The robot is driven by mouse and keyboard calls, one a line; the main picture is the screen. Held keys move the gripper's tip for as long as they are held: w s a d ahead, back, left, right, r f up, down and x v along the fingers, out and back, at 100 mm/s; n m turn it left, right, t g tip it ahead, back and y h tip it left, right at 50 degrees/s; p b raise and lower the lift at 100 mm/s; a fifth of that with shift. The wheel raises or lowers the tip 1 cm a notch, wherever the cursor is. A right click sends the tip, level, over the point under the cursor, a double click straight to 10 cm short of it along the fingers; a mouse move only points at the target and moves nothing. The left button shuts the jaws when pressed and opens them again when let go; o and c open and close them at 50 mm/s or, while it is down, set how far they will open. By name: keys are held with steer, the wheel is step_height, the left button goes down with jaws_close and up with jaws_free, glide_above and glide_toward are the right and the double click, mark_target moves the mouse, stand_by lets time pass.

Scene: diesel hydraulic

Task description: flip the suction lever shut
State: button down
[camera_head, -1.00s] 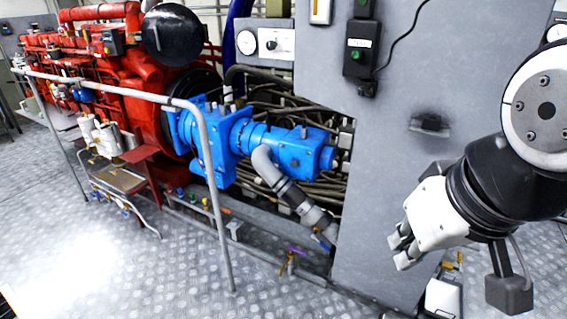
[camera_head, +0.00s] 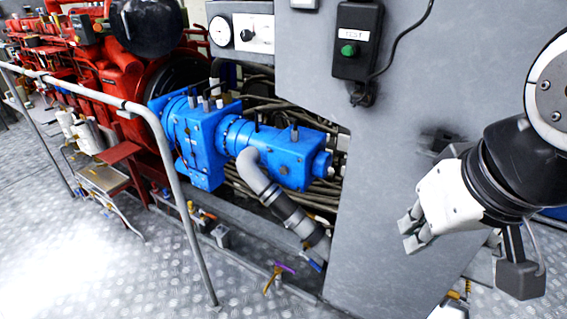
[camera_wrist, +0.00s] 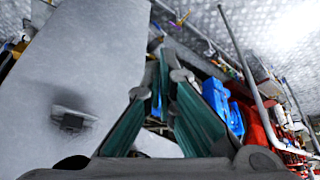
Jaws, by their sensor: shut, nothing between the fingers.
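In the head view a grey suction pipe (camera_head: 270,190) curves down from the blue pump (camera_head: 275,150). A small blue lever (camera_head: 312,264) sits at the pipe's lower end, partly behind the grey cabinet edge. A brass valve with a purple lever (camera_head: 284,267) stands to its lower left, by the floor. I cannot tell for certain which is the suction lever. My gripper (camera_head: 411,233) is shut and empty, in front of the grey cabinet, right of both levers and apart from them. Its fingers also show in the wrist view (camera_wrist: 165,75).
The grey cabinet (camera_head: 390,180) stands between my gripper and the pump bay. It carries a black box with a green button (camera_head: 348,49). A grey handrail (camera_head: 170,150) runs in front of the red engine (camera_head: 125,70). The tread-plate floor (camera_head: 130,280) is clear at lower left.

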steer(key=w+d+f+n+g+h+b, duration=0.2)
steer(key=w+f+h+b, duration=0.35)
steer(key=w+f, duration=0.85)
steer(key=w+d+f+n+g+h+b, duration=0.1)
steer(key=w+f+n+g+h+b, duration=0.15)
steer(key=w+f+b, duration=0.9)
steer(key=w+a+f+n+t+h+b, duration=0.25)
steer(key=w+f, duration=0.55)
steer(key=f, duration=0.5)
steer(key=w+a+f+n+t+h+b, duration=0.1)
steer(key=w+f+n+h+b, duration=0.2)
steer(key=w+f, duration=0.75)
steer(key=a+f+n+t+y+b, duration=0.1)
steer(key=a+f+n+t+b, duration=0.1)
steer(key=f, duration=1.2)
steer(key=s+a+f+n+t+y+b, duration=0.1)
steer(key=f+n+t+b, duration=0.4)
steer(key=f, duration=0.8)
steer(key=s+a+f+n+t+y+b, duration=0.1)
steer(key=a+f+n+t+y+b, duration=0.2)
steer(key=f, duration=1.1)
steer(key=a+n+b, duration=0.1)
steer(key=a+n, duration=0.1)
steer(key=n, duration=0.1)
steer(key=shift+a+f, duration=0.25)
steer(key=shift+f, duration=0.1)
